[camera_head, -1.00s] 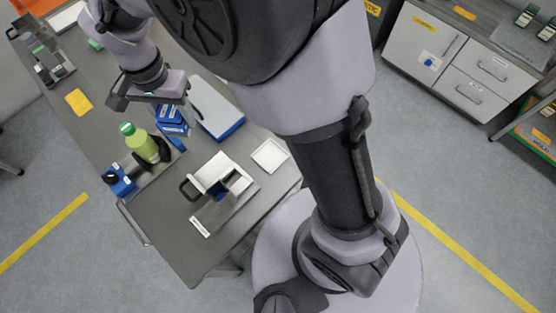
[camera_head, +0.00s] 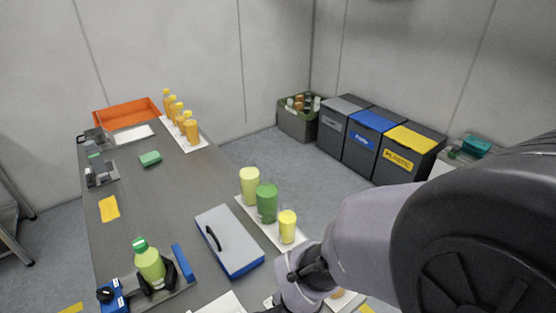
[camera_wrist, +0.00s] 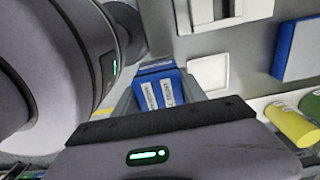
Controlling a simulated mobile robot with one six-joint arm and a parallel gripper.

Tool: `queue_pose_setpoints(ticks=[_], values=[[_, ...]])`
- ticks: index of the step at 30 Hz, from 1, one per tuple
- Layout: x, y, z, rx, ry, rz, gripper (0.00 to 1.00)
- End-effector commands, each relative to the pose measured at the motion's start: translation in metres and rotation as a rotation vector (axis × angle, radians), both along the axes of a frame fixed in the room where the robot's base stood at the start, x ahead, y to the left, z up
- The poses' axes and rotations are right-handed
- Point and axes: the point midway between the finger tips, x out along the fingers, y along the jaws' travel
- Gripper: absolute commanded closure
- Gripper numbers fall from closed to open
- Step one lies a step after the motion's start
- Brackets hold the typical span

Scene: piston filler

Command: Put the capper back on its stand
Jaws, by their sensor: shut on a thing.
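In the wrist view my gripper (camera_wrist: 158,88) is shut on a blue block with white labels, which I take to be the capper (camera_wrist: 160,93). A white square dish (camera_wrist: 208,73) lies just beyond it to the right. Part of a white-framed fixture (camera_wrist: 213,12) shows at the top edge. I cannot tell which thing is the capper's stand. In the head view my gripper and the capper are out of sight. There a green bottle (camera_head: 150,266) stands upright in a black holder, beside a blue box with a black knob (camera_head: 112,295).
A grey and blue case with a handle (camera_head: 230,240) lies on the table (camera_head: 165,207). Yellow and green cups (camera_head: 267,203) stand at its right edge. A yellow cloth (camera_head: 109,208), a green sponge (camera_head: 150,158) and an orange tray (camera_head: 127,110) are farther back. Bins (camera_head: 372,140) stand beyond.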

Motion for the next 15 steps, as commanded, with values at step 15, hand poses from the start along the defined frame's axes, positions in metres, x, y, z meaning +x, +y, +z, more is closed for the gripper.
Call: queue_pose_setpoints(ticks=[15], values=[[0.104,0.017,-0.019,0.001,-0.003,0.002,1.0]])
